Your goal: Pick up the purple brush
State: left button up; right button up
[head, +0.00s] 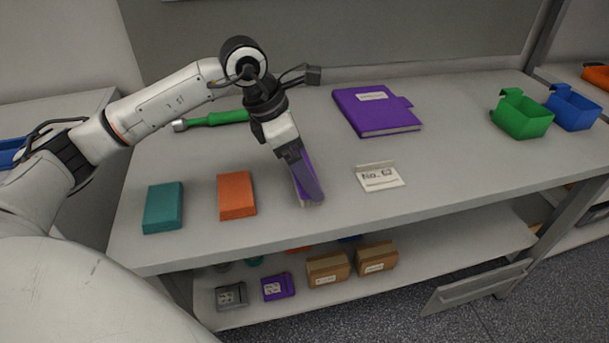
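The purple brush (309,165) is on the grey workbench near its front edge, between the orange block and the white label card. Much of it is hidden under my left gripper. My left gripper (306,195) reaches down over the brush from above, with its fingers pointing toward the front edge. The fingers overlap the brush in the head view. I cannot tell whether they are shut on it. My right gripper is not in view.
A teal block (163,207) and an orange block (236,195) lie to the left. A label card (380,177), a purple binder (377,111), a green bin (522,118) and a blue bin (573,107) are to the right. A green-handled tool (215,118) lies behind. The bench's right front is clear.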

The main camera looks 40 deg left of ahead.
pick_arm(q)
jog(key=c, duration=0.5)
notch_tip(320, 180, up, 10)
jog(key=shift+r, duration=0.1)
